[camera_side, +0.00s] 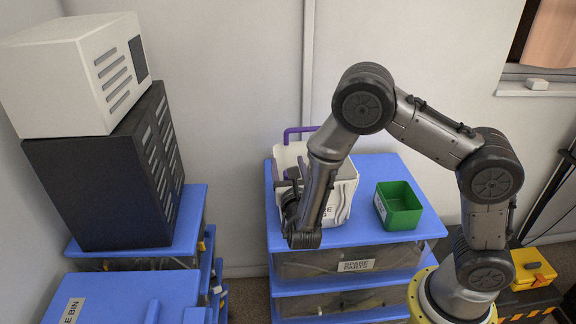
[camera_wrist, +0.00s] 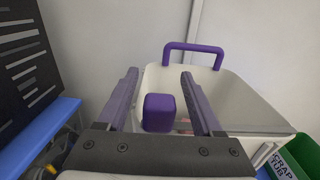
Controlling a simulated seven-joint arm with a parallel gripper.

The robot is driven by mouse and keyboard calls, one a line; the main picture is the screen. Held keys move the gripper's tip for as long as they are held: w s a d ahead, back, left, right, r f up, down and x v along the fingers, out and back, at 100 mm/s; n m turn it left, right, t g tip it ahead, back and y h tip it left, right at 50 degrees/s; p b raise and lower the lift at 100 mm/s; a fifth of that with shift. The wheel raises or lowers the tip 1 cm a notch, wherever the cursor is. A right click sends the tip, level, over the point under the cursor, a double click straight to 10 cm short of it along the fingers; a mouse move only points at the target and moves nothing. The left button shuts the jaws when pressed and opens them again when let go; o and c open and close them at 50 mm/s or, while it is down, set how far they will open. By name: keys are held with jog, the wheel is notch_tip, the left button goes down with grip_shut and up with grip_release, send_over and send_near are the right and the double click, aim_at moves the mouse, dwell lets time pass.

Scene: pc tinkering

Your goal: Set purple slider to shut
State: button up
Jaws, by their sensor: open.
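A white case (camera_side: 345,194) stands on the blue-topped cart and is partly hidden by my arm. A purple block (camera_wrist: 159,112), which looks like the slider's knob, shows at the case's near side in the wrist view. My gripper (camera_wrist: 159,75) is open, with one finger to the left and one to the right of the block. I cannot tell whether either finger touches it. A purple handle (camera_wrist: 193,52) stands up at the case's far side; it also shows in the side view (camera_side: 300,131). In the side view my arm hides the block.
A green bin (camera_side: 400,208) sits right of the case on the blue cart (camera_side: 385,165). A black cabinet (camera_side: 95,180) with a white vented box (camera_side: 70,80) on top stands at left. A wall is close behind. A yellow toolbox (camera_side: 533,268) lies at far right.

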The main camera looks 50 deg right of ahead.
grip_shut()
dwell(0.3)
dwell(1.1)
